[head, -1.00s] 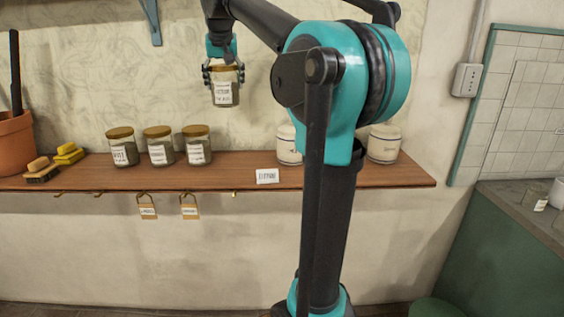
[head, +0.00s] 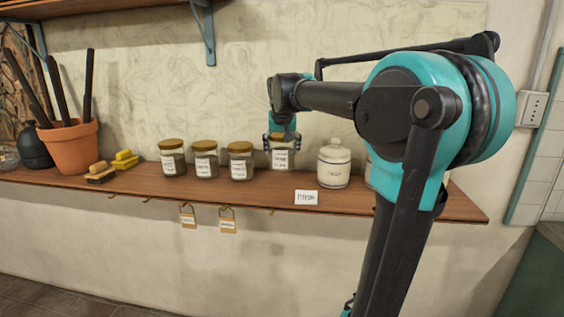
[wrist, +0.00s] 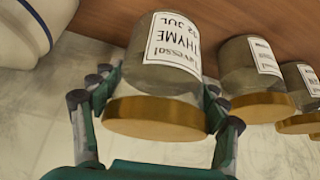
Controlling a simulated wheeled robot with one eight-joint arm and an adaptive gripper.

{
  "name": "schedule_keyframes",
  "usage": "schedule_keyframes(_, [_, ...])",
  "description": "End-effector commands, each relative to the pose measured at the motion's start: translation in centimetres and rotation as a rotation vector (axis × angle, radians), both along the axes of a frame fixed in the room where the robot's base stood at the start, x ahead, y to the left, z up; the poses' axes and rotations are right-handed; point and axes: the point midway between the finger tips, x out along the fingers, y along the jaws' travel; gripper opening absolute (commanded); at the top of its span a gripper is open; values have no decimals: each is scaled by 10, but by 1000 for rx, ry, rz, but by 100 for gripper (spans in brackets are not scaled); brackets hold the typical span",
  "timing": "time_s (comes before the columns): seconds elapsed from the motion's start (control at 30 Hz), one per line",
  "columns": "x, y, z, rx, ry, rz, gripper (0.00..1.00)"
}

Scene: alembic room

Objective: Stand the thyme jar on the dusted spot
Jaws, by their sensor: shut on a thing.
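The thyme jar (head: 282,157) is a glass jar with a gold lid and a white label; "THYME" reads upside down on it in the wrist view (wrist: 172,42). My gripper (head: 282,137) is shut on it from above, with fingers on both sides near the lid. The jar is upright at the shelf, right of the row of similar jars; I cannot tell whether its base touches the wood. I cannot make out the dusted spot.
The wooden shelf (head: 260,195) holds three similar jars (head: 206,162) to the left and a white lidded canister (head: 334,166) to the right. A small white card (head: 306,197) is at the front edge. A brush (head: 100,174), yellow sponge (head: 125,160) and terracotta pot (head: 72,148) stand farther left.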

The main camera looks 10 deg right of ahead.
Motion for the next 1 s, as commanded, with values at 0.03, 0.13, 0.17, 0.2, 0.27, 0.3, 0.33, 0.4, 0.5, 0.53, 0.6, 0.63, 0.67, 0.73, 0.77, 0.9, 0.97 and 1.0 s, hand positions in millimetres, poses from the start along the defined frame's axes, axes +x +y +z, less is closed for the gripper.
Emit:
schedule_keyframes(0.03, [0,0,-3,0,0,0,32])
schedule_keyframes(0.13, [0,0,-8,0,0,0,32])
schedule_keyframes(0.17, [0,0,-10,0,0,0,32])
schedule_keyframes(0.2, [0,0,-14,0,0,0,32])
schedule_keyframes(0.27, [0,0,-21,0,0,0,32])
schedule_keyframes(0.3, [0,0,-27,0,0,0,32])
schedule_keyframes(0.33, [0,0,-32,0,0,0,32])
schedule_keyframes(0.4, [0,0,-40,0,0,0,32])
schedule_keyframes(0.5, [0,0,-44,0,0,0,32])
schedule_keyframes(0.53, [0,0,-44,0,0,0,32])
schedule_keyframes(0.6, [0,0,-44,0,0,0,32])
schedule_keyframes(0.63, [0,0,-44,0,0,0,32])
schedule_keyframes(0.67, [0,0,-44,0,0,0,32])
schedule_keyframes(0.73, [0,0,-44,0,0,0,32])
schedule_keyframes(0.77, [0,0,-45,0,0,0,32])
schedule_keyframes(0.9, [0,0,-46,0,0,0,85])
schedule_keyframes(0.97, [0,0,-46,0,0,0,92])
schedule_keyframes(1.0, [0,0,-46,0,0,0,94])
